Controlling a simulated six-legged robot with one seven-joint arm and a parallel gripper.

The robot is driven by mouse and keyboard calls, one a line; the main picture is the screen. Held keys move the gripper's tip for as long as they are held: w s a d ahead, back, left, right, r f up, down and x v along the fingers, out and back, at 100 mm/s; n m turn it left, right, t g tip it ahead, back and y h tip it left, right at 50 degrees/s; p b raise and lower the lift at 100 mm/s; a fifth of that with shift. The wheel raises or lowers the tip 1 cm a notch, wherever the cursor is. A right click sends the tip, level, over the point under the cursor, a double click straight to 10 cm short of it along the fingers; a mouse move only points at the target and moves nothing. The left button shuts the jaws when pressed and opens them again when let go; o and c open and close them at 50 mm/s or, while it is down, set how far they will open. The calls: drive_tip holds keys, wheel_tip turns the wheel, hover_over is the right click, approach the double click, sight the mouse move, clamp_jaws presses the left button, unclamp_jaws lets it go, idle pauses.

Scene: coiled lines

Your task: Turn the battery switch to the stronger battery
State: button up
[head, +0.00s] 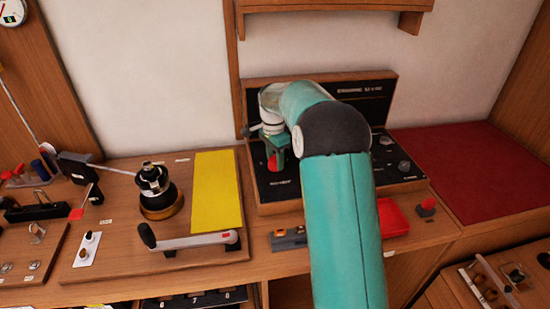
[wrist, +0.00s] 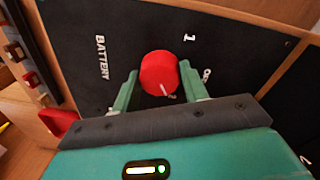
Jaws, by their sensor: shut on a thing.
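The battery switch is a round red knob (wrist: 158,70) on a black panel (wrist: 95,45) lettered "BATTERY", with a "1" beyond the knob and a partly hidden label, perhaps "OFF", to its right. A white mark on the knob points down toward my gripper in the wrist view. My gripper (wrist: 161,80) is shut on the knob, one green finger on each side. In the head view the red knob (head: 272,163) shows just below my gripper (head: 275,148). No reading tells which battery is stronger.
The panel sits in a wooden case (head: 340,83) against the wall. A yellow sheet (head: 216,190), a brass-based winch (head: 157,195) and a crank handle (head: 185,241) lie left. The red mat (head: 475,165) is clear.

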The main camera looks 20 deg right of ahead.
drive_tip(key=n, duration=0.7)
drive_tip(key=shift+s, duration=0.1)
drive_tip(key=n, duration=1.1)
drive_tip(key=shift+s+d+t+h, duration=0.1)
drive_tip(key=shift+t+h, duration=0.2)
drive_tip(key=shift+t, duration=0.1)
drive_tip(key=n, duration=0.5)
drive_tip(key=shift+r, duration=0.1)
drive_tip(key=o, duration=1)
